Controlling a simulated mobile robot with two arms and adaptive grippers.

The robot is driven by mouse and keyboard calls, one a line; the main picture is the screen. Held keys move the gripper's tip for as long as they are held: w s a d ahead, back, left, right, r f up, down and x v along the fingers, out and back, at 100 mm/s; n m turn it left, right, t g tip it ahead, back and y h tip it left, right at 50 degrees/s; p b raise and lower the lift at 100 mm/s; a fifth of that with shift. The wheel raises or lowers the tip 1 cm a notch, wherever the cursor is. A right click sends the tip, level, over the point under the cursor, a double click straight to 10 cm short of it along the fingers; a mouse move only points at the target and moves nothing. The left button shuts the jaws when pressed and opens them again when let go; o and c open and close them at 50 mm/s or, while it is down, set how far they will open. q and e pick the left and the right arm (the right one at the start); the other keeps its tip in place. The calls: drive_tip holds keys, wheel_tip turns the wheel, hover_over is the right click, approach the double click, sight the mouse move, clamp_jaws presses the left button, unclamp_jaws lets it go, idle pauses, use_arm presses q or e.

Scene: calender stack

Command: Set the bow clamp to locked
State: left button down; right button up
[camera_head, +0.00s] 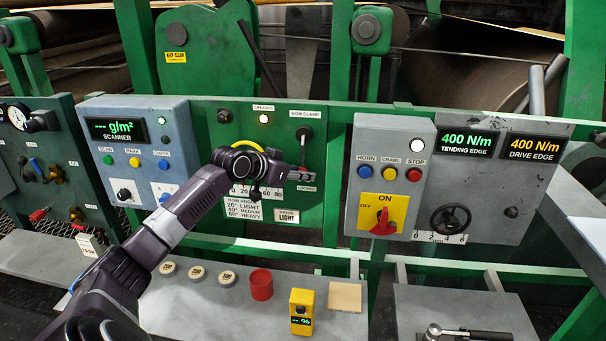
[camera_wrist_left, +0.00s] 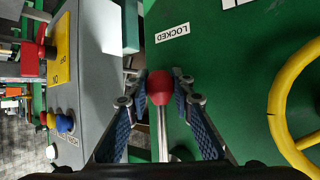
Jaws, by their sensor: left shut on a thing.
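The bow clamp lever hangs from its pivot (camera_head: 304,132) on the green panel, under the BOW CLAMP label (camera_head: 305,114). Its red knob (camera_wrist_left: 160,86) and metal rod (camera_wrist_left: 162,130) show in the left wrist view. My left gripper (camera_head: 302,172) is shut on the knob, a finger on each side; the wrist view shows this grip (camera_wrist_left: 158,88). The lever points down towards the LOCKED label (camera_head: 306,189), which appears upside down just beyond the knob in the wrist view (camera_wrist_left: 172,33). The head view hides most of the knob behind the fingers. My right gripper is not in view.
A yellow handwheel (camera_wrist_left: 290,110) lies beside the lever, partly behind my arm in the head view. The grey control box (camera_head: 392,150) with buttons and a red-yellow switch (camera_head: 383,215) stands close right. A ledge below holds a red cup (camera_head: 261,285) and yellow device (camera_head: 301,311).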

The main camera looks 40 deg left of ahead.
use_arm(q)
drive_tip(key=c, duration=1.7)
unclamp_jaws()
drive_tip(key=shift+s+a+r, duration=0.1)
drive_tip(key=shift+a, duration=0.05)
drive_tip(key=shift+o, duration=0.2)
